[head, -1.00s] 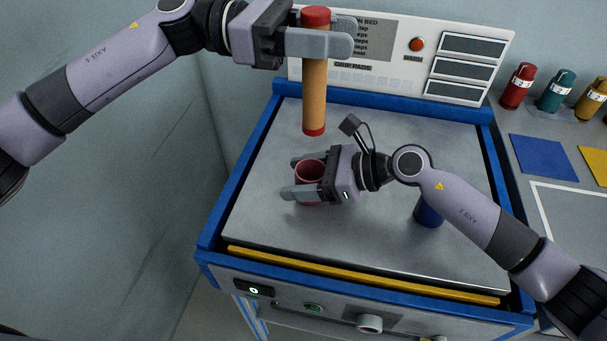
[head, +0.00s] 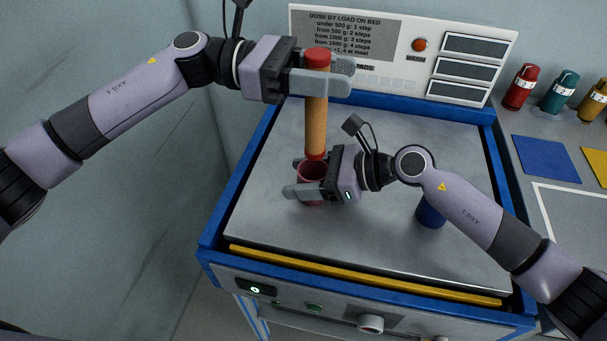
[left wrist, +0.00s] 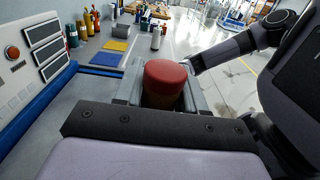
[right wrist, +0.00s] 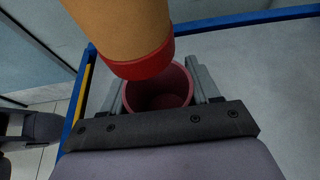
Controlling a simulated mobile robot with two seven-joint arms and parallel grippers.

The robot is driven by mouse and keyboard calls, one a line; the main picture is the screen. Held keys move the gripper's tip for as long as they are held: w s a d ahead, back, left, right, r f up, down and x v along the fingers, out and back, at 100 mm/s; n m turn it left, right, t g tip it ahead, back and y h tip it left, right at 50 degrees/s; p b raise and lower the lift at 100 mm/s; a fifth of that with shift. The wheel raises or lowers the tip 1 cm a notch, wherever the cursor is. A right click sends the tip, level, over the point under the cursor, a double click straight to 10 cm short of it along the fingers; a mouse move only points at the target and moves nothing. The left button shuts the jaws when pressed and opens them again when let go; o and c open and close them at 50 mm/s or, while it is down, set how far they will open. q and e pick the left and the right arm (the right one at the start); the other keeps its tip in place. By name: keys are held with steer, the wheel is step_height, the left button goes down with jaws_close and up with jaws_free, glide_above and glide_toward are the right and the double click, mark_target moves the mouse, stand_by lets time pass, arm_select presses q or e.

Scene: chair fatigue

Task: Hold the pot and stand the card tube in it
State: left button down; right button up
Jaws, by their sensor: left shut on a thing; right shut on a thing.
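The card tube (head: 316,122) is orange-brown with red end caps and hangs upright. My left gripper (head: 338,76) is shut on its upper part; the red top cap (left wrist: 165,77) shows between the fingers in the left wrist view. The dark red pot (head: 312,170) stands on the metal bed, and my right gripper (head: 292,178) is shut around its sides. In the right wrist view the tube's lower red cap (right wrist: 146,63) overlaps the far part of the pot's mouth (right wrist: 158,92). The cap looks above the rim, and the pot's visible inside is empty.
The metal bed (head: 390,240) has a raised blue frame (head: 225,215). A blue cylinder (head: 430,214) stands on it, partly behind my right arm. A panel with a dose sign (head: 345,35) rises at the back. Coloured bottles (head: 519,87) stand at the right.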

arm_select(q)
glide_above(324, 155)
steer(key=shift+w+d+f, duration=0.1)
steer(key=shift+w+f, duration=0.05)
steer(key=shift+f, duration=1.55)
steer(key=shift+w+f, duration=0.1)
steer(key=shift+f, duration=1.6)
steer(key=c, duration=0.6)
jaws_free()
steer(key=a, duration=0.4)
steer(key=w+a, duration=0.1)
steer(key=a, duration=0.3)
steer(key=w+a, duration=0.1)
steer(key=a, duration=0.2)
steer(key=shift+w+a, duration=0.15)
steer(key=shift+a, duration=0.25)
